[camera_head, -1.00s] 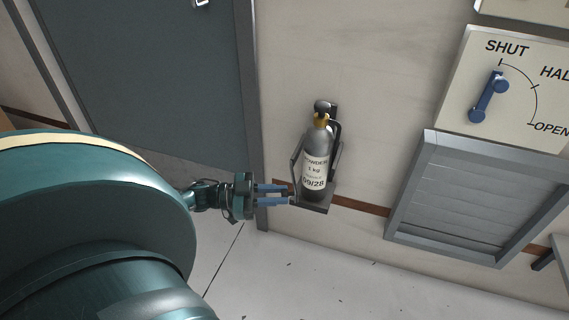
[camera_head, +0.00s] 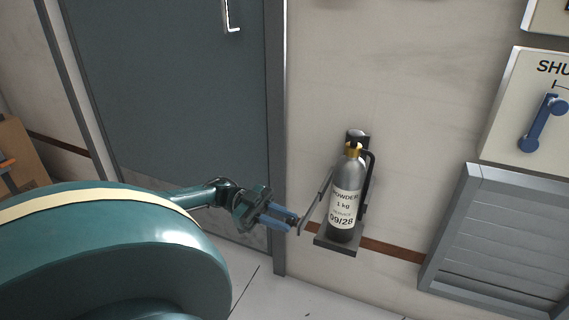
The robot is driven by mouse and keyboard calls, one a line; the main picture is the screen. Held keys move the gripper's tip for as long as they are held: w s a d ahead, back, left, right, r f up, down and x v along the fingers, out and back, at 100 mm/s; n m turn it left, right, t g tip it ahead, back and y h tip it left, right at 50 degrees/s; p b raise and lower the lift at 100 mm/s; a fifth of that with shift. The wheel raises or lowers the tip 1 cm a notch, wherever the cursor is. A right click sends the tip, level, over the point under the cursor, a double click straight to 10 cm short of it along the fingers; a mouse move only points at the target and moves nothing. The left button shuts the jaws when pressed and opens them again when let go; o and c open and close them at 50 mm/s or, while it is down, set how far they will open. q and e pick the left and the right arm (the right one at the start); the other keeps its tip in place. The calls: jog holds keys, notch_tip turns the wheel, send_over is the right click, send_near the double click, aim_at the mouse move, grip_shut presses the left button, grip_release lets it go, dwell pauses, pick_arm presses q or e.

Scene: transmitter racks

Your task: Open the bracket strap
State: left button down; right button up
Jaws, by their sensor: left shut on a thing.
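A grey powder extinguisher (camera_head: 345,205) with a brass neck and a white label stands upright in a dark wall bracket (camera_head: 338,246). The bracket strap (camera_head: 316,203) is a thin grey bar that stands out to the left of the bottle, apart from its front. My left gripper (camera_head: 295,222) comes in from the left, its blue fingers shut on the strap's lower outer end. The fingertips partly hide that end. My right gripper is not in view.
A grey door (camera_head: 170,90) with a silver handle (camera_head: 231,16) is left of the bracket. A louvred vent (camera_head: 500,235) and a panel with a blue lever (camera_head: 543,123) are on the wall at right. Free floor shows below.

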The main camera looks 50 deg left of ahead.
pick_arm(q)
jog(key=shift+d, duration=0.1)
jog(key=c, duration=1.3)
grip_release()
jog(key=shift+o, duration=0.2)
jog(key=b+v, duration=0.4)
jog(key=v, duration=0.9)
jog(key=shift+b, duration=0.35)
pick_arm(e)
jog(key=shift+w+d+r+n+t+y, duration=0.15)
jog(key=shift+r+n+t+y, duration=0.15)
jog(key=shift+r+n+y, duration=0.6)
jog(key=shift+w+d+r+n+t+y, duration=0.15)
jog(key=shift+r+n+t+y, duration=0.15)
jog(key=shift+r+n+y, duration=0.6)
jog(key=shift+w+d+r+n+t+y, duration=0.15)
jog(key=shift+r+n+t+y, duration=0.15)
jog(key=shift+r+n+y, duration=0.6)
pick_arm(q)
jog(key=shift+s, duration=0.1)
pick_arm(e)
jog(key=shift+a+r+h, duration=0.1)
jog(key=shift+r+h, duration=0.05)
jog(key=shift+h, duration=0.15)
